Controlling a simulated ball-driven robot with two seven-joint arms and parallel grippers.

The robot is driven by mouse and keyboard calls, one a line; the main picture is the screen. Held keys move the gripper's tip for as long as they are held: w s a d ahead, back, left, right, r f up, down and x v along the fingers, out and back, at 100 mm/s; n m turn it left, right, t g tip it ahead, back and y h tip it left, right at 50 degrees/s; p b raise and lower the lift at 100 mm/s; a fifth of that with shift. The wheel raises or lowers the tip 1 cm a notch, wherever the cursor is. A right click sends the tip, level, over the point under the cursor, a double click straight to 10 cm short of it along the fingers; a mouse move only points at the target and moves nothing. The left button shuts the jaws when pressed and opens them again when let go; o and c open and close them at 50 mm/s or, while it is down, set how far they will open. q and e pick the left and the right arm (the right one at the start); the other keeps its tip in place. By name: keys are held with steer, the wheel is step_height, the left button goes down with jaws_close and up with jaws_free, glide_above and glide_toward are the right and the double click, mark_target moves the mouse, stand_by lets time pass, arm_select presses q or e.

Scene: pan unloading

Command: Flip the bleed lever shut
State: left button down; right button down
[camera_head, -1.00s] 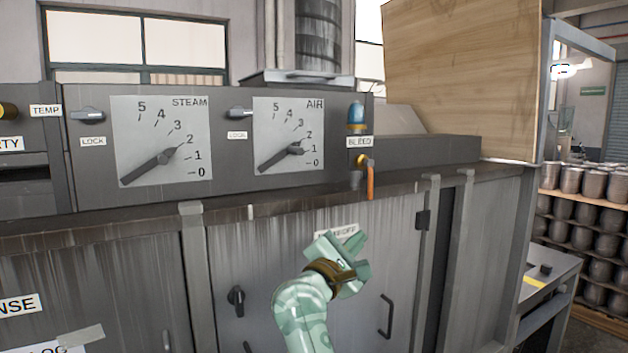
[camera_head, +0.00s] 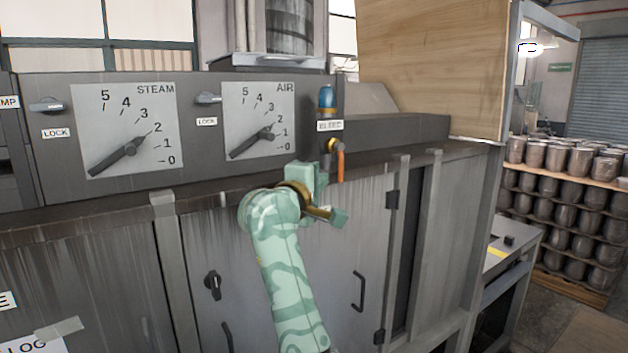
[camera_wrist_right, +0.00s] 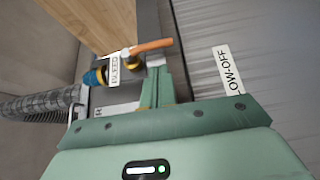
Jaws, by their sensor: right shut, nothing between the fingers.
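The bleed lever (camera_head: 341,165) is an orange handle hanging straight down from a brass valve (camera_head: 333,146) under the BLEED label (camera_head: 330,126). The lever also shows in the right wrist view (camera_wrist_right: 152,46), just beyond my fingertips. My right gripper (camera_head: 322,170), pale green, is just left of the lever and close to it in the head view. Its fingers (camera_wrist_right: 156,72) are shut with nothing between them. Whether the fingertips touch the valve or lever I cannot tell. My left gripper is not in view.
A blue-capped fitting (camera_head: 327,98) stands above the BLEED label. The AIR dial (camera_head: 260,118) and STEAM dial (camera_head: 125,128) are to the left. A ledge (camera_head: 400,146) runs below the panel. A door handle (camera_head: 358,292) sticks out lower down. A wooden board (camera_head: 435,65) rises behind.

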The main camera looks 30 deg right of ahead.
mark_target(341, 165)
steer(key=p+x, duration=0.1)
steer(key=x, duration=0.4)
steer(key=shift+w+d, duration=0.1)
steer(key=shift+d, duration=0.05)
steer(key=shift+f, duration=0.1)
